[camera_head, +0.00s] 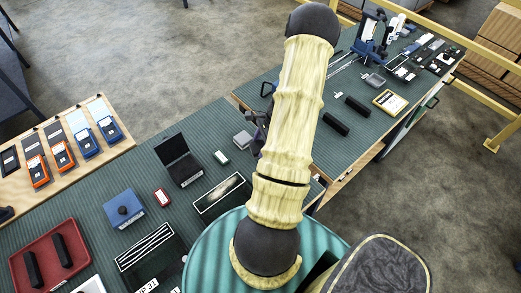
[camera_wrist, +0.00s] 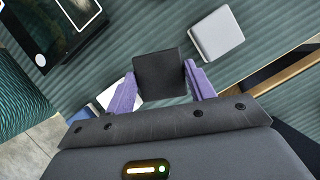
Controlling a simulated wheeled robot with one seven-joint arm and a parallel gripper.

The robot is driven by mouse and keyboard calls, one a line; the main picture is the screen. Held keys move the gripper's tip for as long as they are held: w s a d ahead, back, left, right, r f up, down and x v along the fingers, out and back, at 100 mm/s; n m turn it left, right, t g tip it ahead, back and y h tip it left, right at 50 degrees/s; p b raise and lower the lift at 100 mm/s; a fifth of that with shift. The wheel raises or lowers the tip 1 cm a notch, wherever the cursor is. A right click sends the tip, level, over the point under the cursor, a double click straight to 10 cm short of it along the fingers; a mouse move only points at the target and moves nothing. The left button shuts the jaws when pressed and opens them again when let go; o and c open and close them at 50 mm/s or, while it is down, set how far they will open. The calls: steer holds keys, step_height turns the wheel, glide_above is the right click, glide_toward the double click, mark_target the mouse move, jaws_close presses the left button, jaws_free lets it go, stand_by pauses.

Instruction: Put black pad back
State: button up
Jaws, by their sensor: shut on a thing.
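My gripper (camera_wrist: 160,84) has two purple fingers, shut on a black pad (camera_wrist: 160,74), a dark, roughly square-ended block between them. The pad is over the green ribbed table mat; I cannot tell whether it touches it. In the head view my arm hides most of the gripper, with only a dark purple part (camera_head: 256,136) showing at its left. Two black pads (camera_head: 62,250) lie in the red tray (camera_head: 17,263) at lower left. Two more black bars (camera_head: 335,123) lie on the right-hand table (camera_head: 312,152).
A light grey box (camera_wrist: 217,35) lies close to the held pad. A black-framed item (camera_wrist: 62,30) is at upper left in the wrist view. A wooden table edge (camera_wrist: 262,76) runs at right. An open black case (camera_head: 180,160) and a blue box (camera_head: 124,210) stand on the left table.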

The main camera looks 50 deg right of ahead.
steer(key=shift+f, duration=0.1)
steer(key=shift+f+p, duration=0.4)
steer(key=shift+f, duration=1.55)
steer(key=shift+f, duration=0.2)
steer(key=o, duration=0.9)
steer(key=shift+r, duration=0.1)
steer(key=b+v, duration=0.2)
steer(key=v, duration=1)
steer(key=shift+a+r, duration=0.1)
steer(key=shift+r, duration=0.05)
